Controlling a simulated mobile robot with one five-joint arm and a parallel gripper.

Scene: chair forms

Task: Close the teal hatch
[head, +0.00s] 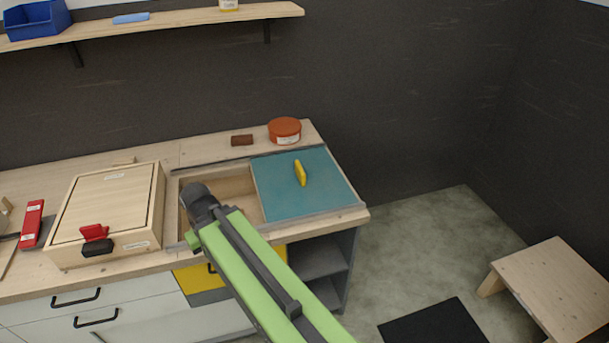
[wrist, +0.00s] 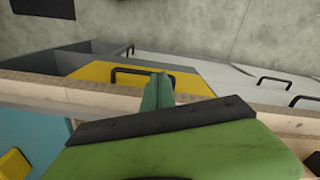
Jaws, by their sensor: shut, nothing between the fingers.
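The teal hatch (head: 305,190) is a flat sliding panel set in the worktop, with a yellow upright handle (head: 300,172). It covers the right part of a framed recess, and the left part is an open wooden well (head: 235,190). In the wrist view the teal panel (wrist: 22,135) and its handle (wrist: 14,164) show at the lower left. My gripper (head: 191,240) is at the recess's front-left corner, left of the hatch and apart from its handle. Its green fingers (wrist: 158,90) are together and empty in the wrist view.
A wooden box (head: 110,205) with a red latch stands left of the recess. An orange round tin (head: 285,130) and a brown block (head: 242,140) lie behind it. A yellow drawer (head: 205,280) is below. A wooden stool (head: 555,285) stands at right.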

